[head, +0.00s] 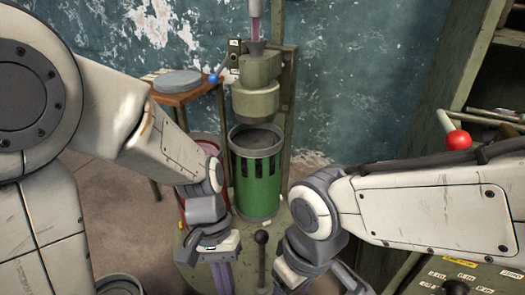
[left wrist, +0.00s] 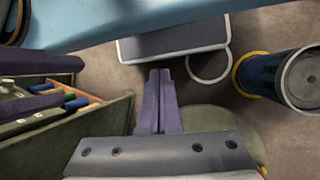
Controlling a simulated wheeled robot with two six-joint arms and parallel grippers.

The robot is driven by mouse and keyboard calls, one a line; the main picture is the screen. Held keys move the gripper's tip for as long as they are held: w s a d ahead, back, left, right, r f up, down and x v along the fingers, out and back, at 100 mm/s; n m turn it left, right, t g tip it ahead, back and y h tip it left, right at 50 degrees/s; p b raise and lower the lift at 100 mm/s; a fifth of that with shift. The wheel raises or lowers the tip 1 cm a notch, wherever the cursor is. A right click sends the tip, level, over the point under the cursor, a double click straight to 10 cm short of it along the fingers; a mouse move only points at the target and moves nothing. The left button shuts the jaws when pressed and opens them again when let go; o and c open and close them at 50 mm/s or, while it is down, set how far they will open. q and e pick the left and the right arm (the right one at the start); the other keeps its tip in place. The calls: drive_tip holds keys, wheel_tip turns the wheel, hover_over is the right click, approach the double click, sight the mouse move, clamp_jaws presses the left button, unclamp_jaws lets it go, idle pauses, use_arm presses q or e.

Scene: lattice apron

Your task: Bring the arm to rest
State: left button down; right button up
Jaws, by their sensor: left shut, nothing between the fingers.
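My left arm comes in from the left in the head view and bends down at the wrist. My left gripper (head: 222,280) points down in front of the green round base, its purple fingers partly cut by the bottom edge. In the left wrist view the two purple fingers (left wrist: 158,76) lie together with nothing between them. My right arm reaches in from the right and folds down at its wrist, in front of the machine. The right fingers are outside the picture.
A machine with a green slotted cylinder (head: 257,178) stands between the arms. A small wooden stool (head: 180,97) is behind the left arm. A red-knobbed lever (head: 458,140) is by the right arm. The left wrist view shows a blue container (left wrist: 258,78) and an open tool drawer (left wrist: 105,125).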

use_arm(q)
wheel_tip(320, 180, up, 33)
drive_tip(key=s+d+m+t+y+p, duration=0.1)
drive_tip(key=m+t+p, duration=0.4)
drive_tip(key=p, duration=2.3)
drive_tip(key=shift+s+d+m, duration=0.3)
drive_tip(key=shift+s+m, duration=0.1)
